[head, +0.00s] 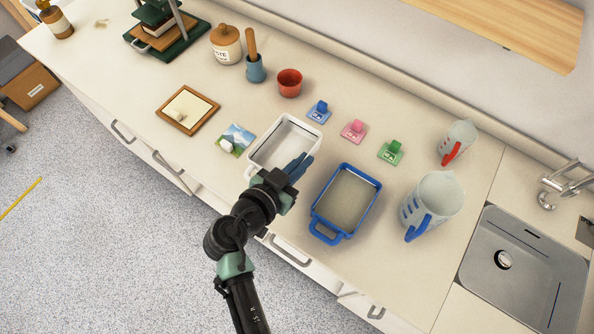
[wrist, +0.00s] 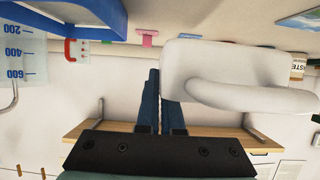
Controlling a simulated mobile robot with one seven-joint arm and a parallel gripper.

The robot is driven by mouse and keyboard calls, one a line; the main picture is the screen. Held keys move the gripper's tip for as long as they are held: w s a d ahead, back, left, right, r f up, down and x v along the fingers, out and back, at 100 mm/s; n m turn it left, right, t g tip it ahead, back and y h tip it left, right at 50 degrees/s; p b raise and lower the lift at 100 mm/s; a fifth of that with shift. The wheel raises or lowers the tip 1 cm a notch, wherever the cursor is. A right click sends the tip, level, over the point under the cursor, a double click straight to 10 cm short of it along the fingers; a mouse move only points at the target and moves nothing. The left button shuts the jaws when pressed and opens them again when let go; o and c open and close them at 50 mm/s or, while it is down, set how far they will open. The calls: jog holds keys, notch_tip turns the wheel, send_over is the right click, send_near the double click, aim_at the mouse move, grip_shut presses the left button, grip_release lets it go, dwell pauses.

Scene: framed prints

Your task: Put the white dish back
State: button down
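The white dish (head: 258,152) is a rectangular tray on the counter, left of the blue-rimmed dish (head: 319,209). Its near end, with a handle, is partly hidden by my arm in the head view. My gripper (head: 301,163) is at the white dish's right near side, between the two dishes. In the wrist view the white dish (wrist: 195,60) and its looped handle (wrist: 250,98) are at upper right, overlapping one finger. My fingers (wrist: 160,100) lie close together with only a thin gap, and nothing shows between them. Whether they touch the dish is unclear.
A large jug (head: 432,200) and a smaller jug (head: 458,140) stand right, before the sink (head: 525,265).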

jog(key=shift+w+f, duration=0.1)
jog(key=shift+f, duration=2.8)
jog(key=shift+f+b, duration=0.2)
jog(key=shift+b, duration=0.1)
jog(key=c, duration=1.1)
grip_release()
jog(key=shift+r, duration=0.15)
